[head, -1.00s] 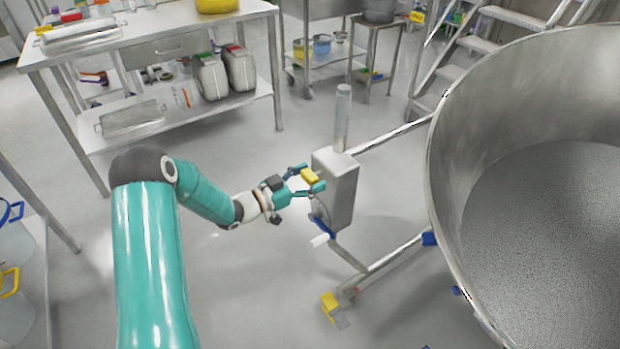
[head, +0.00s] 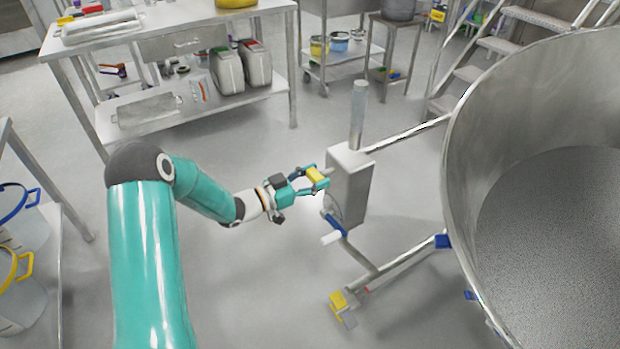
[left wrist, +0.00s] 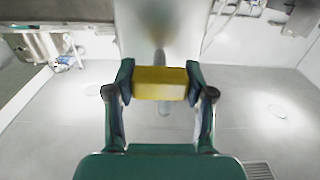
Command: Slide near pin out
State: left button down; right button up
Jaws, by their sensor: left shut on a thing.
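The near pin shows as a yellow block-shaped handle (head: 317,175) beside the grey box on the bowl's post. My left gripper (head: 313,181) is shut on this handle. In the left wrist view the yellow handle (left wrist: 160,83) sits between the two fingertips, and a grey shaft (left wrist: 160,58) shows behind it. In the head view a short grey length of shaft shows between the handle and the grey box (head: 350,182). Whether the shaft's end is still inside the box is hidden. My right gripper is not in view.
The large steel bowl (head: 455,190) fills the right side. A yellow pedal-like piece (head: 338,301) is on the floor frame. A steel bench (head: 160,47) stands at the back left. Floor left of the box is open.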

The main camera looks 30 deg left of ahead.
pick_arm(q)
jog(key=shift+s+f, duration=0.15)
jog(key=c, duration=0.7)
grip_release()
jog(key=shift+s+a, duration=0.1)
jog(key=shift+o, duration=1.4)
jog(key=shift+s, duration=0.1)
jog(key=v, duration=1.1)
jog(key=shift+s+a, duration=0.2)
jog(key=shift+s, duration=0.15)
